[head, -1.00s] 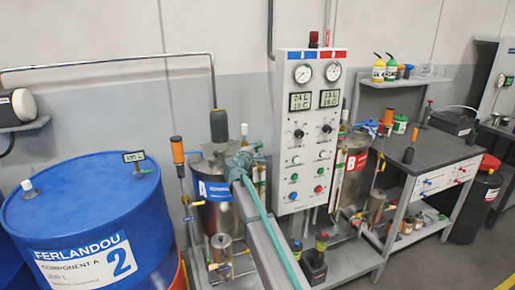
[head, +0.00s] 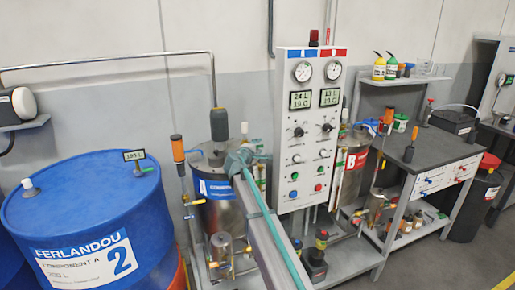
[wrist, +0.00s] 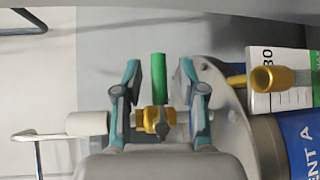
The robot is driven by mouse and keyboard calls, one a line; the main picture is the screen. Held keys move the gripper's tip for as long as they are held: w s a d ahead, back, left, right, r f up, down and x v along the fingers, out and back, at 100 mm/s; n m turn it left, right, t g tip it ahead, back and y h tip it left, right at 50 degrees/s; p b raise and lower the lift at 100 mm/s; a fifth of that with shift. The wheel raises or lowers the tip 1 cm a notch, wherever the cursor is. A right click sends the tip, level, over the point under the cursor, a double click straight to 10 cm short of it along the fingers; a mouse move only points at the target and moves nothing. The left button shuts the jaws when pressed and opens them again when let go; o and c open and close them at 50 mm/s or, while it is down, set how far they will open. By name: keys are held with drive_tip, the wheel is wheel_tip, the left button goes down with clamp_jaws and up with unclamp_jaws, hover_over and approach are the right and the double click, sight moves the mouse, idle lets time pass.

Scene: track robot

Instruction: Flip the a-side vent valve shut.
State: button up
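The a-side vent valve shows in the wrist view as a brass body (wrist: 154,119) with a green lever handle (wrist: 158,77). The handle points up in the picture, across the line of the brass fitting. My gripper (wrist: 161,82) is open, with one finger on each side of the handle and a visible gap to each. In the head view my gripper (head: 240,160) is at the top of the steel tank labelled A (head: 222,216). My arm and gripper hide the valve there.
The control panel (head: 309,150) with gauges stands just right of my gripper. A dark grey cylinder (head: 218,124) and an orange-topped fitting (head: 178,148) rise to its left. A blue drum (head: 85,210) is at left. In the wrist view, a brass pipe end (wrist: 268,78) sits right of the fingers.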

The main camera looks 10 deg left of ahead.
drive_tip(key=v, duration=1.2)
idle(0.3)
drive_tip(key=s+d+f+m+g, duration=0.35)
drive_tip(key=s+d+f, duration=0.35)
drive_tip(key=f, duration=0.7)
drive_tip(key=s+d+f+m+g, duration=0.3)
drive_tip(key=s+d+f+g, duration=0.2)
drive_tip(key=s+f, duration=0.75)
drive_tip(key=s+d+f+m+g, duration=0.35)
drive_tip(key=s+d+f, duration=0.25)
drive_tip(key=f, duration=1.1)
drive_tip(key=s+d+f+m+g+y, duration=0.1)
drive_tip(key=s+d+f, duration=0.4)
drive_tip(key=s, duration=0.9)
drive_tip(key=s+d+f+m+g+y, duration=0.1)
drive_tip(key=s+d+f+m+g, duration=0.2)
drive_tip(key=s, duration=1.2)
drive_tip(key=s+d+f+m+g+y, duration=0.2)
drive_tip(key=s+d+f+g, duration=0.4)
drive_tip(key=s+f, duration=0.4)
drive_tip(key=s, duration=0.4)
drive_tip(key=shift+s+d, duration=0.2)
drive_tip(key=shift+d, duration=0.2)
